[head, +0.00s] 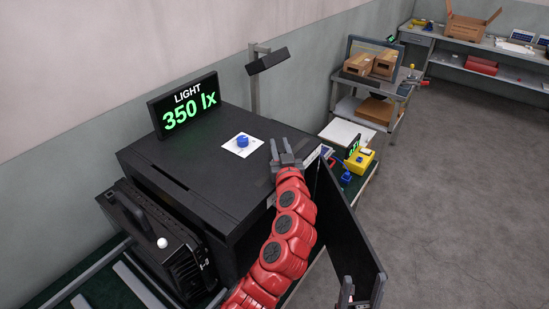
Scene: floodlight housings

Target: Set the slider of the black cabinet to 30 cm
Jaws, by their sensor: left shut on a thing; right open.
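The black cabinet (215,150) stands against the wall, with a blue knob (243,141) on a white plate on its top. A pale strip (311,158) runs along its right edge, partly behind my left gripper. My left gripper (287,155) is at that edge, shut on a small part that its fingers hide; it looks like the slider, but its setting cannot be read. My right gripper (347,289) is open at the bottom, by the cabinet's open black door (350,225), and only partly in view.
A display (183,104) reading "LIGHT 350 lx" and a lamp on a post (267,62) stand at the cabinet. A black unit with a white knob (162,242) is at left. A yellow box (359,161) sits behind the door. Open floor (450,200) lies to the right.

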